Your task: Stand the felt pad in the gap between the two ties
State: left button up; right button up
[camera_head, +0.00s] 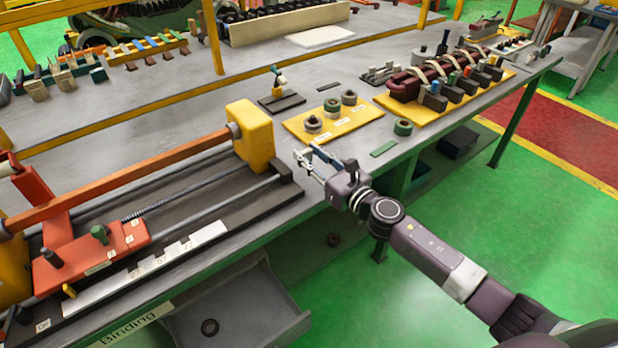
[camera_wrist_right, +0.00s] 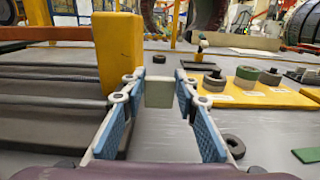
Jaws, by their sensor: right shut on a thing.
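My right gripper (camera_head: 306,160) is over the bench's front edge, beside the yellow end block of the winding machine. In the wrist view its two blue-lined fingers (camera_wrist_right: 159,95) are shut on a small grey-green block (camera_wrist_right: 159,92), which appears to be the felt pad. The block is upright between the fingertips. The dark red coil (camera_head: 408,83) lies on a yellow board at the right of the bench, far from the gripper. Cream ties (camera_head: 437,63) wrap around it; the gaps between them are small in this view. My left gripper is not in view.
A yellow board (camera_head: 345,127) with several round rolls stands between gripper and coil. The yellow machine block (camera_head: 252,135) is close at left.

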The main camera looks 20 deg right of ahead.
aim_at(310, 182)
jog(key=shift+f, duration=0.9)
jog(key=shift+f+b, duration=0.95)
jog(key=shift+f, duration=0.85)
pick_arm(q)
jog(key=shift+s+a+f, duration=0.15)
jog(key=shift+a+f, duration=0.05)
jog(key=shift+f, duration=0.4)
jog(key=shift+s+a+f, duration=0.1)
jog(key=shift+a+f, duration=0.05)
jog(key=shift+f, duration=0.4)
pick_arm(e)
jog(key=shift+f, duration=0.15)
jog(key=o, duration=0.4)
jog(key=shift+c, duration=0.2)
jog(key=shift+o, duration=0.8)
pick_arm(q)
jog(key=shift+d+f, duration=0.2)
